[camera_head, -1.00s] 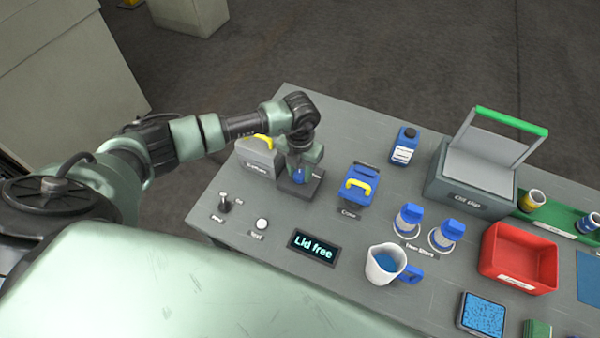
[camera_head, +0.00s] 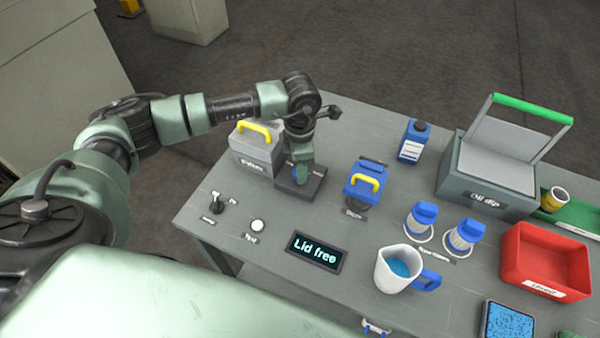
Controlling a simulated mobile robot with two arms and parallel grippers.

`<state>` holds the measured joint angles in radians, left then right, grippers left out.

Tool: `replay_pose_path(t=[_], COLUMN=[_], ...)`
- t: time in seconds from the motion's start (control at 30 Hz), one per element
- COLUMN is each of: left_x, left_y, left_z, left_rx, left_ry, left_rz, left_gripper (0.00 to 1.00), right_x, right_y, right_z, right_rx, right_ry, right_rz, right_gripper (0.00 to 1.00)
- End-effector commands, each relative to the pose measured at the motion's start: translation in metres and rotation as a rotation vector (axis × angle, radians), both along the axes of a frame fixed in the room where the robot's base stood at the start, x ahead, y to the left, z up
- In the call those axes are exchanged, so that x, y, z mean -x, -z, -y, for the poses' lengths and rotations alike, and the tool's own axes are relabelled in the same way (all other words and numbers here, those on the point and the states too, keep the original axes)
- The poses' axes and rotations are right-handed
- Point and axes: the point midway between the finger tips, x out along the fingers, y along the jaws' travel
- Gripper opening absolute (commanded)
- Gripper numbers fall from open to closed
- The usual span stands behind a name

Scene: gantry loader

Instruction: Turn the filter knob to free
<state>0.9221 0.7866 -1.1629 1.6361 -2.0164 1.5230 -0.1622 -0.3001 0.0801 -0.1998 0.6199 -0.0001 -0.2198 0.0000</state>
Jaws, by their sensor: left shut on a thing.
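My left gripper (camera_head: 300,175) points down over the plate and is shut on the knob. Its fingers and wrist hide most of the knob, so its exact angle cannot be read. A small display (camera_head: 316,251) at the front reads "Lid free". My right gripper is not in view.
Blue-capped filters (camera_head: 421,219), a white jug (camera_head: 393,270), a red tray (camera_head: 544,260), a blue bottle (camera_head: 413,142) and an oil dip bin (camera_head: 484,178) lie further right. A toggle switch (camera_head: 214,203) stands front left.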

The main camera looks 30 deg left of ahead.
Motion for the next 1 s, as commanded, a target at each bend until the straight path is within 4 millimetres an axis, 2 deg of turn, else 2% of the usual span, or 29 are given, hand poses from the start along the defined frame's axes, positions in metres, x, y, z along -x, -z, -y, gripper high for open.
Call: replay_pose_path(t=[0.03, 0.1, 0.4, 0.7, 1.0], left_x=[-0.002, -0.002, -0.001, -0.001, -0.001], left_y=[0.003, 0.003, 0.001, -0.001, -0.002], left_z=[-0.001, 0.0, 0.0, 0.0, 0.0], left_rx=[-0.001, 0.0, 0.0, 0.001, 0.0], left_ry=[0.041, 0.1, 0.298, 0.39, 0.405], left_rz=[0.006, 0.006, 0.005, 0.005, 0.004], left_gripper=[0.0, 0.0, 0.0, 0.0, 0.0], right_x=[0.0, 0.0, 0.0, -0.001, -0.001], right_y=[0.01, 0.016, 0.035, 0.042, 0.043], right_z=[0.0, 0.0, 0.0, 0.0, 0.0], right_rx=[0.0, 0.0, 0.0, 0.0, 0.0], right_ry=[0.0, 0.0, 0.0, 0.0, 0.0], right_rz=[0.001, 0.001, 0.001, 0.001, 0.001], right_gripper=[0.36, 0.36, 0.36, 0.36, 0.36])
